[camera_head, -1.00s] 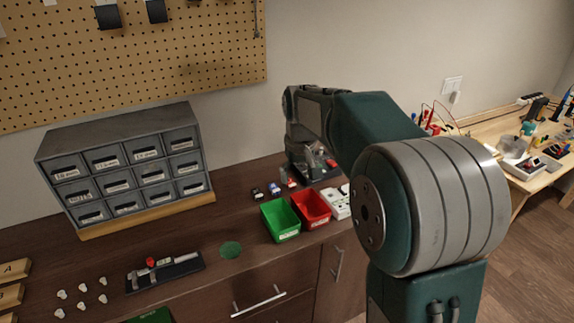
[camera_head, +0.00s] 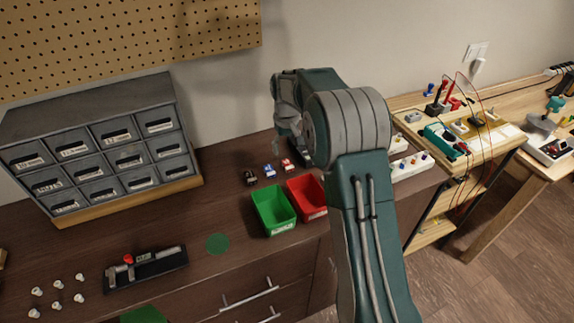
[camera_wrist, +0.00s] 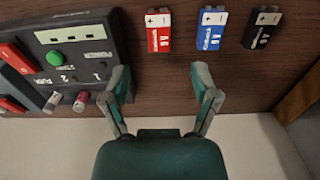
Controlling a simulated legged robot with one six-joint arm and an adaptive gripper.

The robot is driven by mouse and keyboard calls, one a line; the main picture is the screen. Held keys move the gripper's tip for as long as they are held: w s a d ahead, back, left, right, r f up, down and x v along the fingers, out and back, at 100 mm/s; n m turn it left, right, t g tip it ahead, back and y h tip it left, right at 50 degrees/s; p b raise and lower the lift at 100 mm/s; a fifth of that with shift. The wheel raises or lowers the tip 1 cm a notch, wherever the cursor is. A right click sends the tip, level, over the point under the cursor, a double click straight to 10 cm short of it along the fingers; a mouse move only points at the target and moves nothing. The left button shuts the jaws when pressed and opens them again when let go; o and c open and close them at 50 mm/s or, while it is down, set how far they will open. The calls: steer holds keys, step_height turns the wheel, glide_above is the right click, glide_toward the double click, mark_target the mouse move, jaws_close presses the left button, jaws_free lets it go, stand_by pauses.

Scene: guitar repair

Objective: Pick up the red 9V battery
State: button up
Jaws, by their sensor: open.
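The red 9V battery (camera_wrist: 158,30) lies on the dark wooden worktop, at the top middle of the wrist view. It also shows small in the head view (camera_head: 287,165), at the right end of a short row of batteries. A blue battery (camera_wrist: 211,28) and a black battery (camera_wrist: 262,27) lie to its right in the wrist view. My gripper (camera_wrist: 162,78) is open and empty, with its fingertips apart from the red battery and below it in the wrist view. In the head view my arm hides part of the area around the gripper.
A dark device with a green button (camera_wrist: 60,52) stands left of the red battery in the wrist view. A green bin (camera_head: 272,211) and a red bin (camera_head: 308,197) stand in front of the batteries. A drawer cabinet (camera_head: 98,148) stands left, below the pegboard (camera_head: 120,40).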

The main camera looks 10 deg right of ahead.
mark_target(288, 164)
steer(key=f, duration=0.5)
steer(key=shift+s+d, duration=0.15)
steer(key=shift+s, duration=0.25)
steer(key=shift+f, duration=0.55)
jaws_close()
